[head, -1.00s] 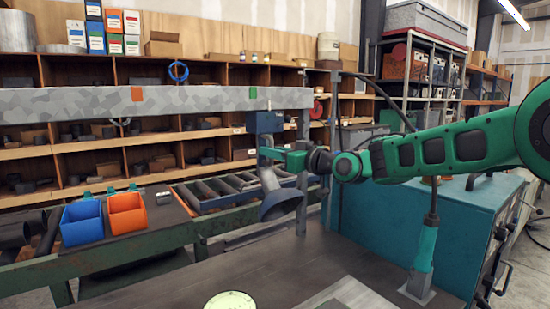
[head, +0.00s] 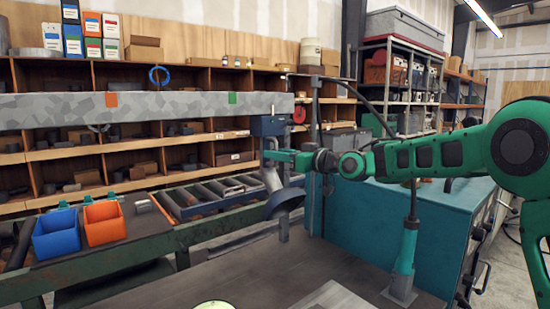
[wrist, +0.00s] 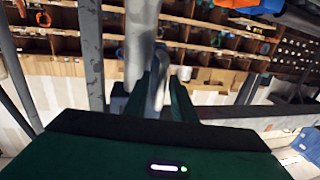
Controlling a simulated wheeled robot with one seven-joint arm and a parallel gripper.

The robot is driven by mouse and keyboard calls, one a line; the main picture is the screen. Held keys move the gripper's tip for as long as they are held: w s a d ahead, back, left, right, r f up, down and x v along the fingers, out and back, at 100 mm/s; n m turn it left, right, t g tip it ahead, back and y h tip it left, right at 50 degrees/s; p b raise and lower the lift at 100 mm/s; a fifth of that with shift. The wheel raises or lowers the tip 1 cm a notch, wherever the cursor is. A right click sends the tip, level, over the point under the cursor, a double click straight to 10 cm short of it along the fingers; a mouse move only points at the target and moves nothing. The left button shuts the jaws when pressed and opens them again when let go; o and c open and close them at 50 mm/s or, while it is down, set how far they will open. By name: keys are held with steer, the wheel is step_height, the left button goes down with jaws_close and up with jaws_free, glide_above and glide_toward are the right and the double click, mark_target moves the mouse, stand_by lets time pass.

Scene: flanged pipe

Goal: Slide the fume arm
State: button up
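The fume arm hangs from a long patterned grey rail (head: 150,106). Its blue carriage (head: 268,125) is near the rail's right end, right of a green mark (head: 232,98). An orange mark (head: 111,100) is further left. Below the carriage, the fume arm's grey tube leads to a dark flared hood (head: 284,203) over the bench. My gripper (head: 275,157) is at the tube just under the carriage. In the wrist view, the gripper's fingers (wrist: 158,98) close around a grey bar of the fume arm; the exact contact is partly hidden.
Blue (head: 56,232) and orange (head: 104,221) bins sit left on a green-framed bench. A roller conveyor (head: 215,192) lies behind the hood. A teal cabinet (head: 350,235) stands right, beside a teal post (head: 407,250). The dark bench top (head: 230,275) is largely clear in front.

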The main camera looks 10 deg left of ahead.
steer(key=shift+a, duration=0.1)
steer(key=v, duration=1)
steer(key=shift+d, duration=0.35)
steer(key=shift+s+f, duration=0.1)
steer(key=shift+s, duration=0.05)
